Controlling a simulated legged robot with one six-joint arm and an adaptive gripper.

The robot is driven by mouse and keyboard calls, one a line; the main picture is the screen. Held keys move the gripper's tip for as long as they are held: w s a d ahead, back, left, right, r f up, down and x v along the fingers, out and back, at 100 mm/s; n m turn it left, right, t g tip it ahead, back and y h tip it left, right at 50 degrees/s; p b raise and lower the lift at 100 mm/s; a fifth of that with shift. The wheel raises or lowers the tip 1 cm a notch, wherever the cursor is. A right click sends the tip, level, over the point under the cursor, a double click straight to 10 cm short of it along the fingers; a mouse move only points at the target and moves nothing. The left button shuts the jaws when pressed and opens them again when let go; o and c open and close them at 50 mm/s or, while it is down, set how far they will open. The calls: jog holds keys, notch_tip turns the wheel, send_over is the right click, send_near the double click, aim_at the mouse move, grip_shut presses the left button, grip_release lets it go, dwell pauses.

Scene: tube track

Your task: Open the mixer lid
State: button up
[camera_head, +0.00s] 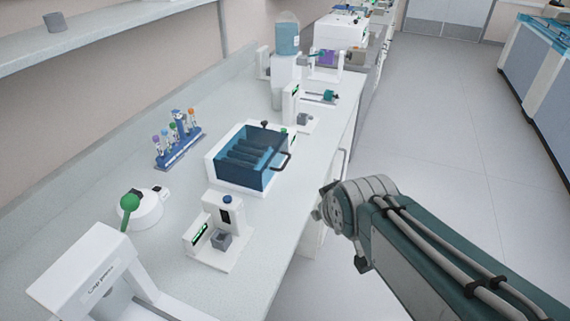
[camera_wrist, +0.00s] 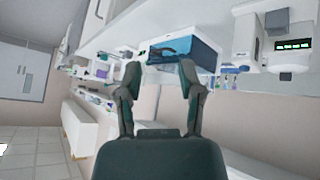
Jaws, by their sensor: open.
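The mixer (camera_head: 222,168) is a white box on the bench with a see-through blue lid (camera_head: 262,160) over several dark rollers. The lid looks shut, with a dark handle (camera_head: 283,162) on its right side. In the wrist view, which is turned upside down, the blue lid (camera_wrist: 195,52) lies beyond the fingertips. My gripper (camera_wrist: 160,76) is open and empty, its two fingers apart and touching nothing. In the head view my arm comes in from the lower right, ending right of the mixer, past the bench edge; the fingers are not clear there.
A small white device (camera_head: 228,225) stands in front of the mixer. Another white device (camera_head: 293,105) is behind. The floor (camera_head: 440,130) right of the bench is clear.

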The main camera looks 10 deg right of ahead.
jog(key=w+d+f+n+t, duration=0.1)
jog(key=w+f+n+t, duration=0.25)
jog(key=w, duration=0.75)
jog(key=n+t+y, duration=0.2)
jog(key=n+t, duration=0.3)
jog(key=n, duration=0.3)
send_near(285, 164)
jog(key=shift+w+d+r, duration=0.1)
jog(key=shift+w+d, duration=0.05)
jog(key=shift+d, duration=0.3)
jog(key=shift+w+d+r, duration=0.1)
jog(key=shift+w+d, duration=0.1)
jog(key=shift+d, duration=0.3)
jog(key=f+n+t+y, duration=0.1)
jog(key=f+n+t, duration=0.1)
jog(key=f+n, duration=0.1)
jog(key=shift+a+f+y, duration=0.15)
jog(key=shift+a+y, duration=0.05)
jog(key=shift+y, duration=0.2)
jog(key=shift+s+f+n+t+y, duration=0.2)
jog(key=shift+f+n+t+y, duration=0.1)
jog(key=shift+n, duration=0.15)
jog(key=x, duration=1)
jog(key=shift+w+a+r, duration=0.1)
jog(key=shift+w+r, duration=0.05)
jog(key=shift+w, duration=0.25)
grip_shut()
